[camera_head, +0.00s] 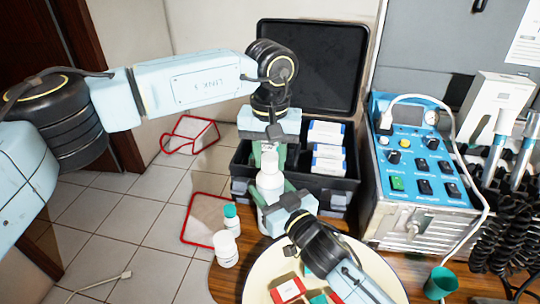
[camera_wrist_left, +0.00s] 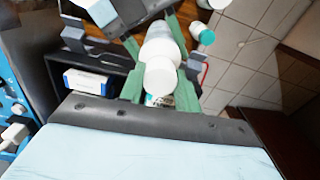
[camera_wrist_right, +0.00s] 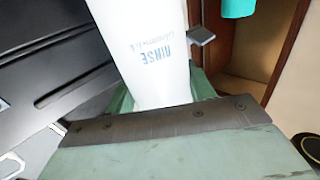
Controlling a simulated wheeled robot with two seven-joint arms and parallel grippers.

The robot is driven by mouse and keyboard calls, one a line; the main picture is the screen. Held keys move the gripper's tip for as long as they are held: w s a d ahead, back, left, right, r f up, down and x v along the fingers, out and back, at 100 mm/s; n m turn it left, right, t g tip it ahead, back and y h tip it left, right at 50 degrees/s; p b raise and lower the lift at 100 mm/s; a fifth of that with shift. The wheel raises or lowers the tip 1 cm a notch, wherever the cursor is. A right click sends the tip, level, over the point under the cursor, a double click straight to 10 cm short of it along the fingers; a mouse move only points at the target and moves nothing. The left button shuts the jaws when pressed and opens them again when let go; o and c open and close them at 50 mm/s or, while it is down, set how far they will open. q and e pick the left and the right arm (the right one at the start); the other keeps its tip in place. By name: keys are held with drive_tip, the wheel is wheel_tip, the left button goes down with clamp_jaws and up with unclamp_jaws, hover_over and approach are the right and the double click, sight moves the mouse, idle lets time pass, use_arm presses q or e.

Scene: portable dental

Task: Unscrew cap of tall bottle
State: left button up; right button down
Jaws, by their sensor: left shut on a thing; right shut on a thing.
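A tall white bottle (camera_head: 269,186) stands upright beside the open black case. Its white cap (camera_head: 269,160) is at the top. My left gripper (camera_head: 269,153) comes from above and is shut on the cap, which sits between its green fingers in the left wrist view (camera_wrist_left: 160,78). My right gripper (camera_head: 273,190) is shut on the bottle's body from the front side. I cannot tell whether the cap is loosened.
Two small white bottles, one teal-capped (camera_head: 231,218) and one nearer (camera_head: 225,248), stand left of the tall bottle. A round tray (camera_head: 256,285) holds red-and-white items. The black case (camera_head: 338,190) holds boxes. A blue control unit (camera_head: 415,165) stands to the right.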

use_arm(q)
drive_tip(key=n, duration=0.6)
drive_tip(key=shift+n, duration=0.4)
drive_tip(key=n, duration=0.5)
drive_tip(key=shift+n, duration=0.3)
drive_tip(key=n, duration=0.5)
drive_tip(key=shift+n, duration=0.3)
drive_tip(key=n, duration=0.3)
drive_tip(key=shift+n, duration=0.4)
drive_tip(key=n, duration=0.3)
drive_tip(key=shift+r+n, duration=0.1)
drive_tip(key=shift+n, duration=0.2)
drive_tip(key=n, duration=0.9)
drive_tip(key=shift+n, duration=0.3)
drive_tip(key=n, duration=0.3)
drive_tip(key=shift+n, duration=0.4)
drive_tip(key=n, duration=0.3)
drive_tip(key=shift+n, duration=0.4)
